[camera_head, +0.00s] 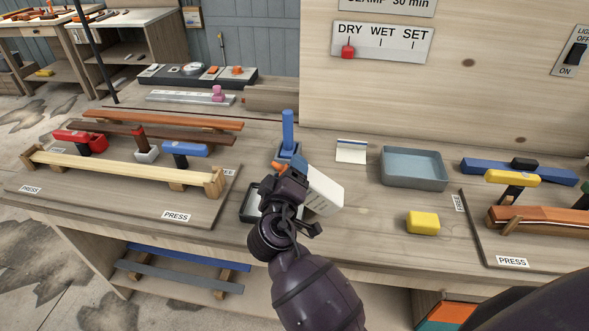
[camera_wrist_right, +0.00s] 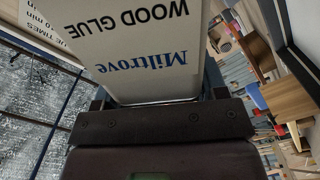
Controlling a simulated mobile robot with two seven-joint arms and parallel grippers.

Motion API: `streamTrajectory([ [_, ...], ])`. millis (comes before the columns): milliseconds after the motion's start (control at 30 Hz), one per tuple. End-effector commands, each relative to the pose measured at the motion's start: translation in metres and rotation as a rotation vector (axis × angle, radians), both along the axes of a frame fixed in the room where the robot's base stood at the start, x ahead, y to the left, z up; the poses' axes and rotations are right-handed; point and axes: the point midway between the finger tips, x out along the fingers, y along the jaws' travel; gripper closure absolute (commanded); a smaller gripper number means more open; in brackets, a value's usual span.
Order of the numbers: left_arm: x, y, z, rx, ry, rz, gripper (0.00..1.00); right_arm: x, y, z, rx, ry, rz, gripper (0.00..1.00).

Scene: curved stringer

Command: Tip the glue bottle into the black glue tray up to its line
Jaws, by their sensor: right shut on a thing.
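The white glue bottle (camera_head: 324,191) is held tilted in my right gripper (camera_head: 292,182), above the bench beside the black glue tray (camera_head: 247,207). In the right wrist view, its label (camera_wrist_right: 145,45) reads "Miltrove WOOD GLUE", upside down, and the bottle rises from between the jaws. My right gripper is shut on it. The gripper and wrist cover the tray's right part. The glue level, the tray's line and any flow from the bottle cannot be made out. My left gripper is not in view.
A blue-handled tool (camera_head: 288,131) stands just behind my gripper. A grey-blue tray (camera_head: 414,170) and a yellow block (camera_head: 423,222) are to the right. A press board with wooden strips (camera_head: 120,165) lies left, another board (camera_head: 520,232) right. A small card (camera_head: 351,151) lies behind the bottle.

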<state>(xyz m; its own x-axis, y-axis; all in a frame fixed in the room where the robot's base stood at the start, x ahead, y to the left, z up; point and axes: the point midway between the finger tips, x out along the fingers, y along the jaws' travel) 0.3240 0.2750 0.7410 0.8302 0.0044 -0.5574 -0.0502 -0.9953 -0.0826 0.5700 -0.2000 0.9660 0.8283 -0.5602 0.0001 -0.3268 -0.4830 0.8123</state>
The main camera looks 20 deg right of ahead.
Motion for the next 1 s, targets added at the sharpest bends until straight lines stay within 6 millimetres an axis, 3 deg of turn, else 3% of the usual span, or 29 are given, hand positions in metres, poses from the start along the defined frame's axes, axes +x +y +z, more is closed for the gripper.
streamTrajectory([
  [267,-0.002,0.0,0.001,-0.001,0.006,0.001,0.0,0.0,-0.001,0.003,-0.105,0.066,0.001,0.92],
  [500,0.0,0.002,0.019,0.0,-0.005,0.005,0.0,-0.001,-0.002,0.005,-0.263,0.168,0.0,0.92],
  [767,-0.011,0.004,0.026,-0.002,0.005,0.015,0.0,-0.002,-0.003,-0.003,-0.395,0.262,0.001,0.92],
  [1000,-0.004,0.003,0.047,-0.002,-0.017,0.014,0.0,-0.002,-0.005,-0.006,-0.502,0.334,-0.001,0.92],
])
